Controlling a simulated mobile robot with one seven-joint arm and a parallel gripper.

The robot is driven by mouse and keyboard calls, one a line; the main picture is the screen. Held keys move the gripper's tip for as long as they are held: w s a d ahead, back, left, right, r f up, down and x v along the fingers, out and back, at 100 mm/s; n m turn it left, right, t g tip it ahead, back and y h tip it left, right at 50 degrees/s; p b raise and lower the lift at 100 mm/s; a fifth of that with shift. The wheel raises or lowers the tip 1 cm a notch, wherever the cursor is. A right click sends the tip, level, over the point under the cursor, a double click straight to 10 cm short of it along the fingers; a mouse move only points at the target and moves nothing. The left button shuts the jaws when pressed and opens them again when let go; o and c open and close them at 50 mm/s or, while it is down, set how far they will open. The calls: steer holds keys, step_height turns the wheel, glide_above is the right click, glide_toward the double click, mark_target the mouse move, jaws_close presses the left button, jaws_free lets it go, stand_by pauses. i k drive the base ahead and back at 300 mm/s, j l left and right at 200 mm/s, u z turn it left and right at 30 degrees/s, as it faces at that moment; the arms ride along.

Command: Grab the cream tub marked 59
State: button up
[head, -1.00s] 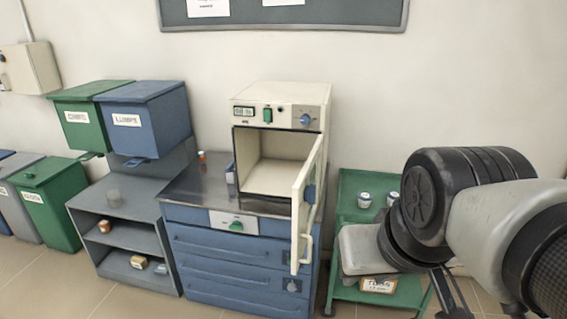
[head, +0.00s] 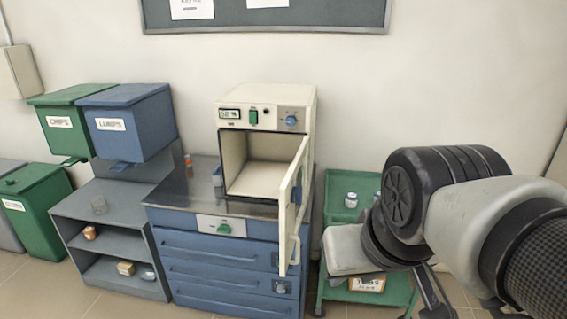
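Two small pale tubs with bluish parts stand on the top of a green trolley at the right: one tub (head: 351,200) is in plain view, the other (head: 377,196) is close to my arm's edge. Their numbers are too small to read, so I cannot tell whether either is the cream tub marked 59. My arm covers the trolley's right part and may hide more. My gripper (head: 432,292) shows only as dark parts below my arm, partly cut by the lower edge. Its fingers are not clear.
The green trolley (head: 340,182) has a label low on its front. Left of it, a cream furnace (head: 300,97) has its door (head: 291,205) swung open towards the trolley. A blue drawer cabinet (head: 215,262), grey shelves (head: 105,217) and bins stand further left.

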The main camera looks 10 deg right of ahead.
mark_target(352, 197)
steer(key=i+l, duration=0.25)
steer(key=i, duration=0.3)
steer(key=i+l+z, duration=0.1)
steer(key=i, duration=0.45)
steer(key=i+l, duration=0.3)
steer(key=i, duration=0.25)
